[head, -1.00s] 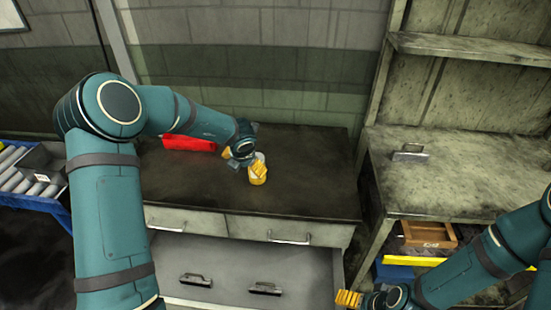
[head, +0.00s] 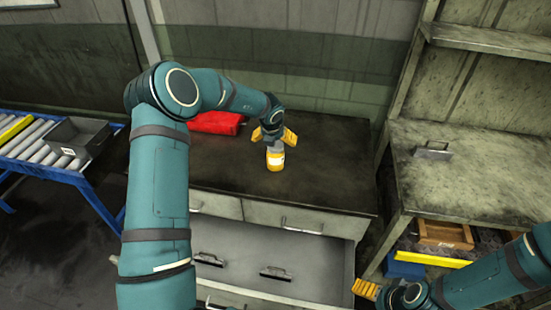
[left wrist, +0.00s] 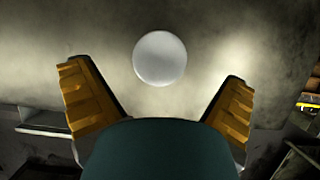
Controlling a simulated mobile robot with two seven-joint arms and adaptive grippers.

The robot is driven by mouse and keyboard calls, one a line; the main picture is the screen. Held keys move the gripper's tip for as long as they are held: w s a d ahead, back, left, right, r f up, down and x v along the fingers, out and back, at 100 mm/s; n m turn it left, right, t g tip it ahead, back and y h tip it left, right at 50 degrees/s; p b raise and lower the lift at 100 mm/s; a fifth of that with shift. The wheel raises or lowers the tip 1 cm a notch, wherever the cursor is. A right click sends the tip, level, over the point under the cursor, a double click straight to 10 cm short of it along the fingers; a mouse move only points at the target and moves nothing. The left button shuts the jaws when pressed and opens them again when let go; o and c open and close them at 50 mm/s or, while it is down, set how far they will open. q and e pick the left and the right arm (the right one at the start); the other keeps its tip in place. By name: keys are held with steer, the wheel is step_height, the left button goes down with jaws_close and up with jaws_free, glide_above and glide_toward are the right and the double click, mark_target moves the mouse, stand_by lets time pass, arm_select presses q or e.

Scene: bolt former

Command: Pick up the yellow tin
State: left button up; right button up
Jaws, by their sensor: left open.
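The yellow tin (head: 275,161), with a pale band and pale top, stands upright on the dark bench top (head: 325,170). In the left wrist view its round pale lid (left wrist: 160,58) shows a little left of centre, between the lines of the fingers and beyond their tips. My left gripper (head: 273,137) is open and empty, its yellow fingers spread above and behind the tin in the head view. The left wrist view shows the open gripper (left wrist: 157,74) too. My right gripper (head: 366,289) is low at the right; its jaw gap is unclear.
A red box (head: 215,122) lies at the back left of the bench. An open drawer (head: 305,260) juts out at the bench front. A shelf table (head: 480,180) stands at right, a roller conveyor (head: 25,140) with a grey bin (head: 80,138) at left. The bench right of the tin is clear.

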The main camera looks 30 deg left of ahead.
mark_target(276, 146)
arm_select(q)
steer(key=x, duration=0.5)
steer(key=shift+w, duration=0.15)
steer(key=c, duration=1.4)
